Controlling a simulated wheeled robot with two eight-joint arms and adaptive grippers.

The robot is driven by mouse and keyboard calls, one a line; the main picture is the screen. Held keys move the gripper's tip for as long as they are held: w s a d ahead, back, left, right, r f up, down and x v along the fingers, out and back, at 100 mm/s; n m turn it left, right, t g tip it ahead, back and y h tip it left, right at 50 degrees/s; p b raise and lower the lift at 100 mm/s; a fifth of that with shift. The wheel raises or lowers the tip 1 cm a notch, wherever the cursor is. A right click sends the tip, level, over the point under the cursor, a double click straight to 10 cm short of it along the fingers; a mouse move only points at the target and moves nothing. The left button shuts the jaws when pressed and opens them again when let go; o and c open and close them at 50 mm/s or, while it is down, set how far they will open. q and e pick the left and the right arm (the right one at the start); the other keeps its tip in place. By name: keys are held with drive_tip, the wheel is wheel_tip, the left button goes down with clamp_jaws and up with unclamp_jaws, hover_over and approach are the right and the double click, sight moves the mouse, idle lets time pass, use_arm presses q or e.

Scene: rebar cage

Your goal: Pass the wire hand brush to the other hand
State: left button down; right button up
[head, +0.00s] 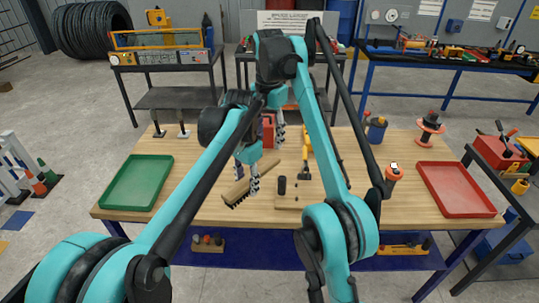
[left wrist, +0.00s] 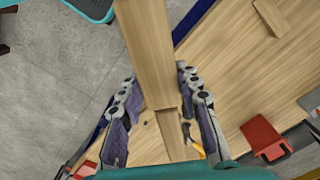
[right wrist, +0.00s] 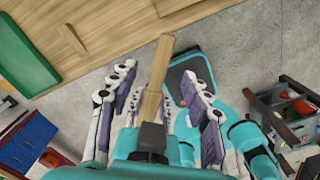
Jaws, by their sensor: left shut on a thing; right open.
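The wire hand brush (head: 240,190) has a long wooden body with dark bristles at its lower-left end in the head view. My left gripper (head: 247,178) is shut on it above the table. In the left wrist view the brush's wood (left wrist: 148,50) runs between the fingers of my left gripper (left wrist: 160,105). My right gripper (head: 279,128) is higher, beyond the brush, with its fingers pointing down. In the right wrist view its fingers (right wrist: 155,105) stand open on both sides of a wooden handle (right wrist: 156,75). Whether they touch it cannot be told.
A green tray (head: 113,195) lies at the table's left and a red tray (head: 483,210) at its right. A yellow-handled tool (head: 305,160), a black cylinder (head: 282,185) and a red box (head: 268,135) are near the grippers. Two tools stand at the back left.

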sight(270, 162)
wheel_tip(270, 162, down, 11)
drive_tip(key=shift+s+f, duration=0.15)
idle(0.4)
use_arm(q)
drive_tip(key=c, duration=2.3)
unclamp_jaws()
use_arm(e)
clamp_jaws()
use_arm(q)
drive_tip(key=o, duration=1.3)
